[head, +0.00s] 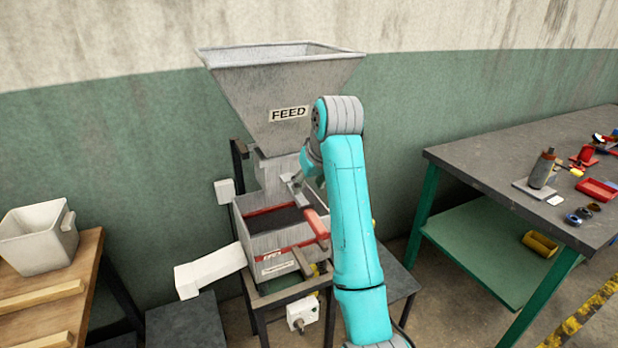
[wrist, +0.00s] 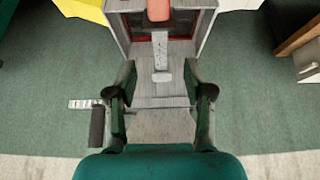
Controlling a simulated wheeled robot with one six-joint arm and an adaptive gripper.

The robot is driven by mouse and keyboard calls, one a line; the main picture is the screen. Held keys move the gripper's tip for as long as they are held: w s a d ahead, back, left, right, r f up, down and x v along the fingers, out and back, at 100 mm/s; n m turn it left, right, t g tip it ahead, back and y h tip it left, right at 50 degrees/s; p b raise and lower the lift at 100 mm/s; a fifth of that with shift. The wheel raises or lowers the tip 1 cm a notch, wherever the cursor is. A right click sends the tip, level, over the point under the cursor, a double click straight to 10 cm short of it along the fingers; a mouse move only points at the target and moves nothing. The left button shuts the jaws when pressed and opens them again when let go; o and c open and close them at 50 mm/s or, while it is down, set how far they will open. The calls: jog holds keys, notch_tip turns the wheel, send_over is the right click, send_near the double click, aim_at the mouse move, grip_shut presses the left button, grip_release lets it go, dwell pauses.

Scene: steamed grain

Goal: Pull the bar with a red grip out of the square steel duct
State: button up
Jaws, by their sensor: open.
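The bar (wrist: 161,45) is a flat pale steel strip with a red grip (wrist: 158,10) at its outer end. In the head view the red grip (head: 317,224) shows over the box, left of my arm. The square steel duct (head: 272,176) stands below the FEED hopper; its grey face also shows in the wrist view (wrist: 160,94). The bar's inner end meets the duct face; how deep it sits is hidden. My gripper (wrist: 160,72) is open, its fingers either side of the bar's inner end, apart from the grip. In the head view my arm partly hides it.
The FEED hopper (head: 285,90) rises above the duct, and an open box with dark contents (head: 272,242) sits below it. A white chute (head: 208,272) sticks out left. A wooden bench with a white bin (head: 38,240) is left; a cluttered workbench (head: 480,152) is right.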

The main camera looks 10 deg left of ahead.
aim_at(319, 225)
jog(key=x, duration=0.9)
jog(key=shift+c, duration=0.2)
grip_shut()
jog(key=c, duration=0.9)
grip_release()
grip_shut()
jog(key=shift+s+d, duration=0.95)
jog(key=shift+s, duration=0.45)
jog(key=shift+s+d, duration=0.95)
jog(key=shift+s, duration=0.45)
jog(key=shift+s+d, duration=0.9)
jog(key=shift+s, duration=0.45)
jog(key=shift+s+d, duration=0.1)
jog(key=shift+s+d, duration=0.5)
jog(key=shift+s, duration=0.3)
jog(key=shift+s+d, duration=0.5)
jog(key=shift+s, duration=0.25)
